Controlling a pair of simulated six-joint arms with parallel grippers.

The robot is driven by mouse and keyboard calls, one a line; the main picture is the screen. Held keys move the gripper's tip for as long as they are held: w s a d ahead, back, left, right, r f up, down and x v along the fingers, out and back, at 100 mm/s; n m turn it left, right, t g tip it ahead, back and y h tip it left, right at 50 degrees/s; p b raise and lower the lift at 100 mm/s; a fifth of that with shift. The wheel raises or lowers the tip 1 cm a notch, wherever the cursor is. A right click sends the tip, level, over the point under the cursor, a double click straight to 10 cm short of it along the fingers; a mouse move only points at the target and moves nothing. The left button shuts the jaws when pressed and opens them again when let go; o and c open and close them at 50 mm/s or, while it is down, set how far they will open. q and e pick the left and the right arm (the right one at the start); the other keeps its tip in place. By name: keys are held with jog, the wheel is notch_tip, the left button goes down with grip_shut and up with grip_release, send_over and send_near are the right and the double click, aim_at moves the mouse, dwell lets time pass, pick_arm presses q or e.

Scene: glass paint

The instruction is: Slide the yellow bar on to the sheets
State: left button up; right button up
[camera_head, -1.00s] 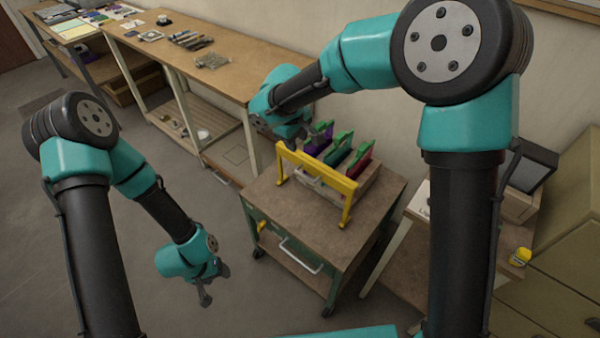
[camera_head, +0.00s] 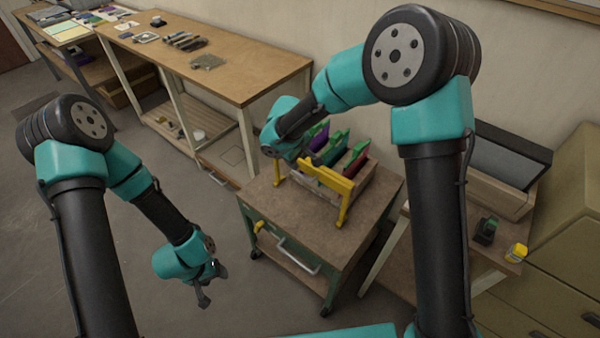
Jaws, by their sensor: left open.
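The yellow bar (camera_head: 328,177) stands like a frame in front of a rack on the small cart, with one leg down at each end. Behind it, upright sheets in purple (camera_head: 318,140), green (camera_head: 334,147) and red (camera_head: 356,157) stand in the pale rack (camera_head: 372,180). My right gripper (camera_head: 296,158) is over the bar's left part; its fingers are mostly hidden, so I cannot tell its opening or whether it touches the bar. My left gripper (camera_head: 211,284) hangs over the floor to the left of the cart, open and empty.
The cart top (camera_head: 310,220) is clear in front of the bar. A long workbench (camera_head: 240,75) with small tools stands at the back left. A side table at right holds a yellow container (camera_head: 516,252) and a dark item (camera_head: 486,230).

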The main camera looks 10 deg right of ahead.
aim_at(301, 175)
jog(key=f, duration=0.5)
jog(key=w+d+f, duration=0.1)
jog(key=f, duration=0.2)
jog(key=shift+w, duration=0.1)
jog(key=shift+c, duration=0.3)
grip_shut()
jog(key=shift+d, duration=0.1)
